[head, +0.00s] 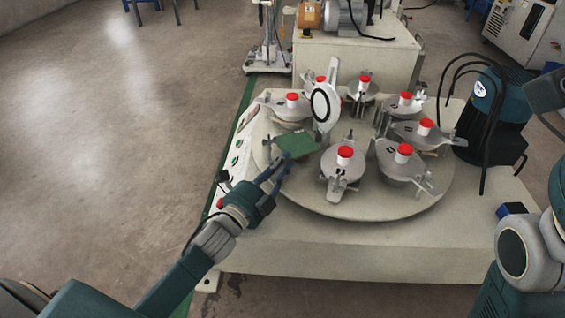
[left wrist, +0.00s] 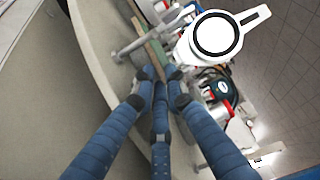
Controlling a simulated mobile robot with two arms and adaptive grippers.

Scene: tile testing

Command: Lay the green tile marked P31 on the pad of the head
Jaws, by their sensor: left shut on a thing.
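The green tile (head: 298,146) is held at its near left edge by my left gripper (head: 277,168), over the left side of the round turntable (head: 350,213). No mark is readable on it. In the left wrist view the tile (left wrist: 153,48) shows nearly edge-on between the fingertips (left wrist: 160,78). One head has its lid (head: 325,104) tipped up, with a white face and black ring; the lid also shows in the left wrist view (left wrist: 213,36). The pad below is hidden; I cannot tell whether the tile touches it.
Several closed heads with red knobs, one being the front head (head: 344,157), stand around the turntable. A dark teal machine with black cables (head: 497,115) stands at the right. The white bench (head: 400,265) has a clear front strip. A motor (head: 345,18) sits behind.

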